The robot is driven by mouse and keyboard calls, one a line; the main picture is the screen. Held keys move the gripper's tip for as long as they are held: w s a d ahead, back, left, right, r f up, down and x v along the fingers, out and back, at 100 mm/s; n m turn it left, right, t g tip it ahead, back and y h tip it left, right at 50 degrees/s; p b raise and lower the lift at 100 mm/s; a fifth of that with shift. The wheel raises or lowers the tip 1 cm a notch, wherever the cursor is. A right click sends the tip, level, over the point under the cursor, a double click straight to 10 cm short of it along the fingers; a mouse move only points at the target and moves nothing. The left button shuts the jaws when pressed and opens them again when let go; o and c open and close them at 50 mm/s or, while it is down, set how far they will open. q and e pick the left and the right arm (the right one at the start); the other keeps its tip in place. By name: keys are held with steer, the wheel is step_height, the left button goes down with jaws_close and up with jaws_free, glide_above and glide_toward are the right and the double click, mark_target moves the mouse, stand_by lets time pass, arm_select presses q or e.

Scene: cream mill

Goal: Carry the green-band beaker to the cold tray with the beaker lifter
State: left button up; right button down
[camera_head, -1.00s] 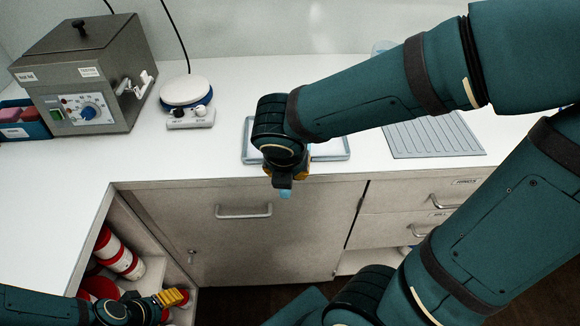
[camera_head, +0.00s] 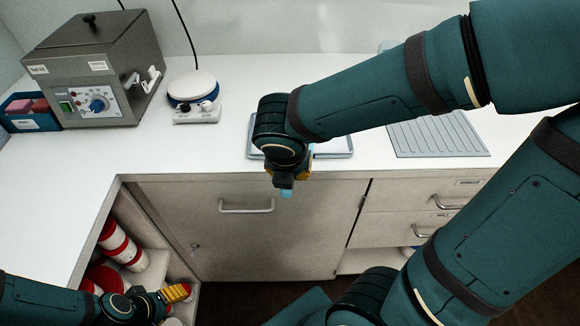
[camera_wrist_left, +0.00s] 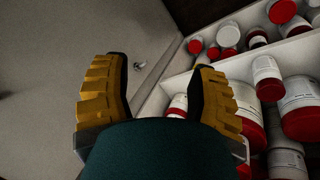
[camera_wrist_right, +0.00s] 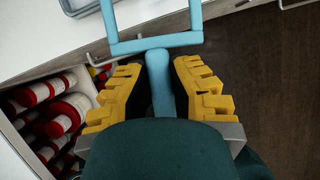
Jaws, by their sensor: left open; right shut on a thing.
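My right gripper (camera_head: 285,178) is shut on the light blue handle of the beaker lifter (camera_wrist_right: 160,85), in front of the counter edge. In the right wrist view the lifter's open blue frame extends beyond the fingers (camera_wrist_right: 155,75). My left gripper (camera_head: 178,293) is open and empty by the open shelf at lower left; its spread fingers show in the left wrist view (camera_wrist_left: 160,95). A pale-rimmed tray (camera_head: 335,154) lies on the counter, partly behind my right arm; I cannot confirm it is the cold tray. I see no green-band beaker.
A grey bath with a dial (camera_head: 100,75) and a white-topped stirrer (camera_head: 192,85) stand on the counter at left. A ribbed board (camera_head: 440,135) lies at right. Red-and-white jars (camera_head: 120,245) fill the shelf near my left gripper. A pale glassy thing (camera_head: 388,45) is mostly hidden behind my arm.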

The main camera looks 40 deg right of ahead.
steer(key=shift+r+p, duration=0.3)
steer(key=shift+r, duration=0.05)
step_height(320, 180, up, 5)
steer(key=p, duration=0.4)
steer(key=shift+f+p, duration=0.2)
steer(key=shift+p, duration=0.2)
steer(key=shift+r+p, duration=0.95)
arm_select(q)
step_height(320, 180, up, 6)
steer(key=s, duration=0.1)
steer(key=shift+s+d+r+g, duration=0.25)
steer(key=shift+s+d+g, duration=0.05)
arm_select(e)
steer(key=shift+f, duration=0.15)
